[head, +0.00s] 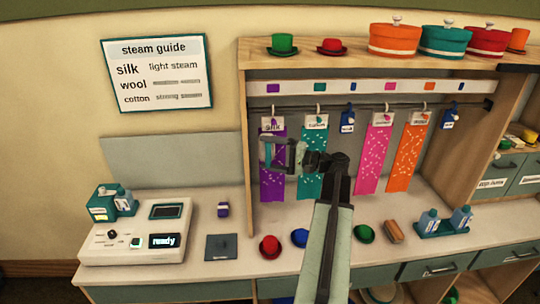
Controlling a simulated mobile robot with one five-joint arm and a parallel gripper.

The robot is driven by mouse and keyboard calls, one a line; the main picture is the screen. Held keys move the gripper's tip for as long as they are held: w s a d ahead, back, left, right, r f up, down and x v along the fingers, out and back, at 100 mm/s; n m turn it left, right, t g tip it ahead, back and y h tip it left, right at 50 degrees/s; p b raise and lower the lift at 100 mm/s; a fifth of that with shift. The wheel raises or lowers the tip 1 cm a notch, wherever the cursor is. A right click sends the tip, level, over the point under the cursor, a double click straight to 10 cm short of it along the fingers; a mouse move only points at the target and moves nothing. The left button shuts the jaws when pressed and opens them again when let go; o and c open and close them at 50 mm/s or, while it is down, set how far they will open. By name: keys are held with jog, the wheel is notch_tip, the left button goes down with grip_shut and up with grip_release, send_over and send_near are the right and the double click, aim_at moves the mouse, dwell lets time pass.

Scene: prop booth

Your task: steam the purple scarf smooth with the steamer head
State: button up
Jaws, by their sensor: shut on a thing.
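The purple scarf (272,188) hangs from the rail at the left end of the rack, under a tag that reads "silk". Pale flecks show on its cloth. My gripper (287,154) is raised in front of the rack, between the purple scarf and the teal scarf. It is shut on a small grey-green piece, which looks like the steamer head (267,153). This piece overlaps the upper part of the purple scarf in the picture. I cannot tell whether it touches the cloth.
Teal (311,182), pink (371,160) and orange (407,158) scarves hang to the right. A steamer base (133,243) reading "ready" stands on the left counter. Small hats, including a red one (270,247), and a brush (394,231) lie along the front. A steam guide (157,74) hangs on the wall.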

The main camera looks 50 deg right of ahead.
notch_tip(320, 180, down, 19)
jog(key=b, duration=1.8)
dwell(0.8)
jog(key=shift+s+a+r, duration=0.1)
jog(key=shift+a, duration=0.05)
dwell(1.2)
